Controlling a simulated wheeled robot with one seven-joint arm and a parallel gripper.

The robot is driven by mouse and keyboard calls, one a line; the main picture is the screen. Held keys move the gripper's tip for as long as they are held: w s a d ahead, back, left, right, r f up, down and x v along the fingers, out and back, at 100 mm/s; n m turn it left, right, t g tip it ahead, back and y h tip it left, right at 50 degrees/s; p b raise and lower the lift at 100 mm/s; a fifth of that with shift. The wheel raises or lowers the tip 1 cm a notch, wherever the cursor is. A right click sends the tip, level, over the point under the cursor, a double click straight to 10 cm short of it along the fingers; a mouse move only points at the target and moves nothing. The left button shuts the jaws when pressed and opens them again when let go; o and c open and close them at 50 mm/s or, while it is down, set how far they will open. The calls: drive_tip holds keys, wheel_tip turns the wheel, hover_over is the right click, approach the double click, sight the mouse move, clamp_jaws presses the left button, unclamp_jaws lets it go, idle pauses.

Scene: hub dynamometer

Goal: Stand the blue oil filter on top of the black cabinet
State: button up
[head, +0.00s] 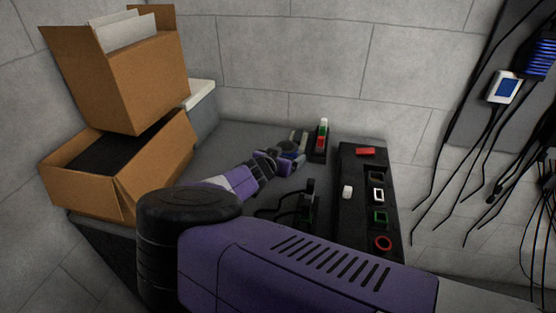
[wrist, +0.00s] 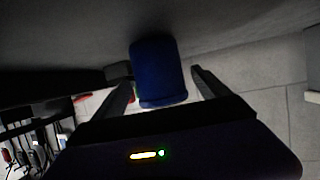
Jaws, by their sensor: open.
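The blue oil filter (wrist: 160,72) shows in the wrist view between the two fingers of my gripper (wrist: 162,79). The fingers are spread, with a visible gap on each side of it. Its far end is against the dark surface in the picture; I cannot tell if it touches. In the head view my gripper (head: 287,157) is low over the dark top of the cabinet (head: 235,135), towards the back. I cannot make out the filter there; my gripper likely hides it.
Cardboard boxes (head: 130,85) are stacked at the left. A small holder with red, green and white parts (head: 322,138) stands just right of my gripper. A black panel with buttons (head: 358,215) lies further right. Cables (head: 470,160) hang on the right wall.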

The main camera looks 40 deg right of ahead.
drive_tip(key=v, duration=1)
drive_tip(key=shift+s+a+r+b, duration=0.15)
drive_tip(key=shift+s+a+b, duration=0.05)
drive_tip(key=shift+a+b, duration=0.1)
